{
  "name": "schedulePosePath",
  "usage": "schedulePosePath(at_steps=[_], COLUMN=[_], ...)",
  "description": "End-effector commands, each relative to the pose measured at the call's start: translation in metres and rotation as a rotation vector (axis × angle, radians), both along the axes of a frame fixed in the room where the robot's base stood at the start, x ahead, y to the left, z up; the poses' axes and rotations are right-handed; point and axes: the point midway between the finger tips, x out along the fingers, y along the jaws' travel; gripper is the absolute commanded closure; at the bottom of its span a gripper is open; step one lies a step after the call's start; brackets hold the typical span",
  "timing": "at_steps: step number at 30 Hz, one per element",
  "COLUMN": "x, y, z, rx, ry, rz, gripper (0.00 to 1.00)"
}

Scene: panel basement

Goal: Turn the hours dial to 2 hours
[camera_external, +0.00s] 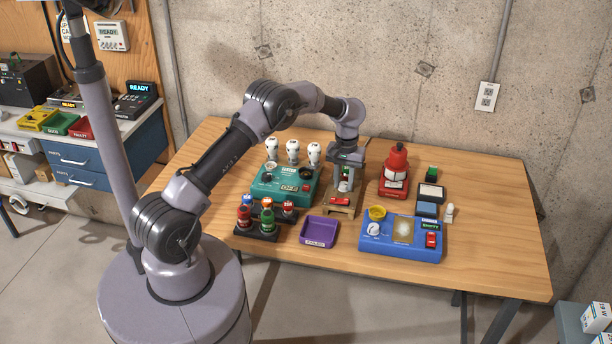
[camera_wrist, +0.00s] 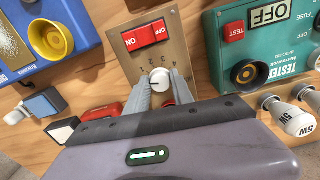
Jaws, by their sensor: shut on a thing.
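The hours dial (camera_wrist: 160,82) is a small round white knob with a dark mark on its face. It sits on a tan panel (camera_wrist: 170,25) with small numerals around the knob, too small to read surely. A red ON/OFF rocker switch (camera_wrist: 146,36) is on the same panel. My gripper (camera_wrist: 160,90) is shut on the dial, one finger on each side. In the external view, my gripper (camera_external: 345,185) points down at the back of the tan panel, behind the red switch (camera_external: 340,201). I cannot tell which numeral the dial's mark points to.
A green tester box (camera_external: 268,197) with white bulbs stands close on the left. A red bottle-shaped thing (camera_external: 395,170) stands to the right. A blue box (camera_external: 385,247) and a purple tray (camera_external: 320,232) lie in front. The table's right end is clear.

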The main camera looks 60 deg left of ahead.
Motion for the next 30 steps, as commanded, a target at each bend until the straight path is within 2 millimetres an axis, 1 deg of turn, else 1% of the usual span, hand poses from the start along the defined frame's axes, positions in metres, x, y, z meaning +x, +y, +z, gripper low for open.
schedulePosePath(at_steps=[21,30], x=[-0.0006,-0.0005], y=[0.0016,0.0022], z=[-0.0003,-0.0004], rx=[0.000,0.000], ry=[0.000,0.000], rz=[-0.652,-0.897], gripper=[1.00,1.00])
